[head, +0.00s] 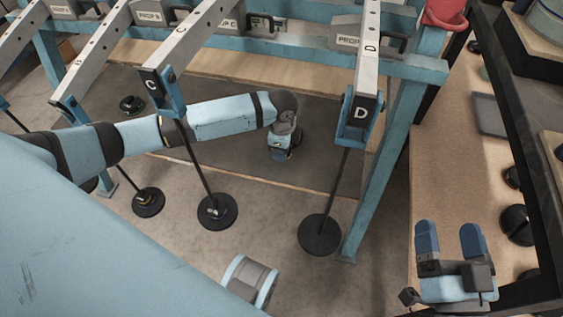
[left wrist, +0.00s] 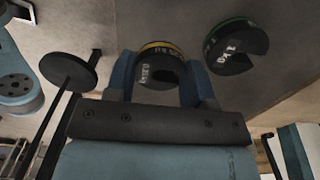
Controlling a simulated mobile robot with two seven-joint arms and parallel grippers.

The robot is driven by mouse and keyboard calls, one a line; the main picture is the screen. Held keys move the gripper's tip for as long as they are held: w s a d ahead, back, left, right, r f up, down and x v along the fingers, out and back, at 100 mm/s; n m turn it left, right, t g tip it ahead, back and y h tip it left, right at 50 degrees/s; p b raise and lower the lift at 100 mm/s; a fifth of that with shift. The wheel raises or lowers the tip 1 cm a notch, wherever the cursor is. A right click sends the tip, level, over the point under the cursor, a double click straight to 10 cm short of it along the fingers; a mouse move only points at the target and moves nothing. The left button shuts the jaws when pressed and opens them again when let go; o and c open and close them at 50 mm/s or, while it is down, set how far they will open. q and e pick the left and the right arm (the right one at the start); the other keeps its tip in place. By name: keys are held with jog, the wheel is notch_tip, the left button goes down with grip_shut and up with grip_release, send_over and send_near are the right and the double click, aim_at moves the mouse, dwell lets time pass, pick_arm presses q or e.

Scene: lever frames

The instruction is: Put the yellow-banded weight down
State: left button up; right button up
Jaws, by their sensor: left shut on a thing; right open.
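My left gripper (head: 282,153) is over the dark mat behind the hanging rods. In the left wrist view it is shut on the yellow-banded weight (left wrist: 158,70), a dark slotted disc with a yellow rim band, between blue fingers. In the head view the gripper mostly hides this weight. I cannot tell whether the weight touches the mat. A green-banded weight (left wrist: 236,48) lies just right of it in the left wrist view, apart from the fingers. My right gripper (head: 450,245) is open and empty at the lower right, above the wooden bench.
Levers C (head: 155,84) and D (head: 361,112) carry rods with round pans, one pan (head: 319,235) below D. A small dark weight (head: 131,104) lies on the mat (head: 235,95) at the left. A blue post (head: 383,165) stands right of D. The wooden bench (head: 440,160) holds dark items.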

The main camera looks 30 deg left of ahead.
aim_at(282, 165)
pick_arm(q)
notch_tip(282, 165, down, 2)
jog(key=shift+f+b, duration=0.1)
jog(key=shift+b, duration=0.2)
notch_tip(282, 165, down, 4)
jog(key=shift+r+b, duration=0.15)
jog(key=shift+b, duration=0.5)
pick_arm(e)
jog(key=shift+a+y, duration=0.3)
jog(key=shift+a, duration=0.05)
pick_arm(q)
jog(key=o, duration=1.2)
jog(key=shift+c, duration=0.2)
pick_arm(e)
jog(key=shift+s+r, duration=0.1)
pick_arm(q)
notch_tip(282, 165, up, 4)
jog(key=shift+r+p, duration=0.25)
jog(key=shift+p, duration=0.75)
notch_tip(282, 165, up, 8)
jog(key=p, duration=0.2)
jog(key=shift+f, duration=0.15)
pick_arm(e)
jog(key=f, duration=0.1)
jog(key=d+f+g+h, duration=0.1)
jog(key=d+f+h, duration=0.1)
jog(key=shift+f+g, duration=0.4)
